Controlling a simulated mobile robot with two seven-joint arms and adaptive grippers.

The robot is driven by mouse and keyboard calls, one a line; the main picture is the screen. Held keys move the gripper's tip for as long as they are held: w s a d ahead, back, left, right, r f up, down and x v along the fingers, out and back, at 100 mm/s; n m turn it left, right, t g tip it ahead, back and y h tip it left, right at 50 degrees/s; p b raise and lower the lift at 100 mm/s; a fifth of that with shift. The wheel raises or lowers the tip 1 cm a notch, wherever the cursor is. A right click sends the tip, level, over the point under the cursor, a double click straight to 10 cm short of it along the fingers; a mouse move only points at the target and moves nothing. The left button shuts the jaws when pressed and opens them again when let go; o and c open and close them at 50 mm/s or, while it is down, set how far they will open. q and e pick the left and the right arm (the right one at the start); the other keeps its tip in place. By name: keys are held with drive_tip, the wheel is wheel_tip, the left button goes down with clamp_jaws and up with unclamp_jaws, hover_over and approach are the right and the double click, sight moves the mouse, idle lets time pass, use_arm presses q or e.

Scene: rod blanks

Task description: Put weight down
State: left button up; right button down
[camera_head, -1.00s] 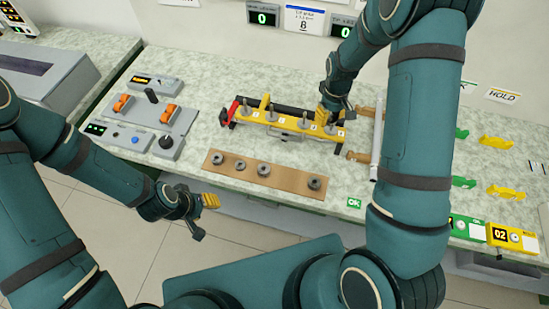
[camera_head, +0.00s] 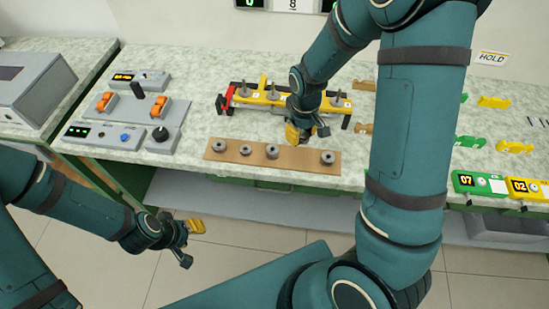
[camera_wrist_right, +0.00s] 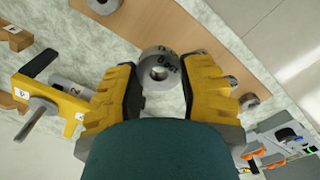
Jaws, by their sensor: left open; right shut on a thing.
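My right gripper (camera_head: 304,133) is shut on a grey ring-shaped weight with dark lettering, seen between the yellow fingers in the right wrist view (camera_wrist_right: 160,70). It is over the brown wooden board (camera_head: 300,151), at the gap between two weights. I cannot tell whether the held weight touches the board. Several other grey weights stand on the board, such as the far-right one (camera_head: 328,157) and one left of the gripper (camera_head: 272,152). My left gripper (camera_head: 184,240) is open and empty, low in front of the bench.
A yellow rack with upright pegs (camera_head: 250,97) stands behind the board, with a red part at its left end. A control panel (camera_head: 135,112) with orange switches is left. Green and yellow pieces (camera_head: 494,102) lie right. The bench's front edge runs just before the board.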

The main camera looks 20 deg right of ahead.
sight(299, 157)
wheel_tip(299, 157, down, 10)
drive_tip(key=shift+r+b, duration=0.2)
drive_tip(key=shift+b, duration=0.7)
drive_tip(key=shift+f, duration=0.1)
drive_tip(key=c, duration=0.6)
unclamp_jaws()
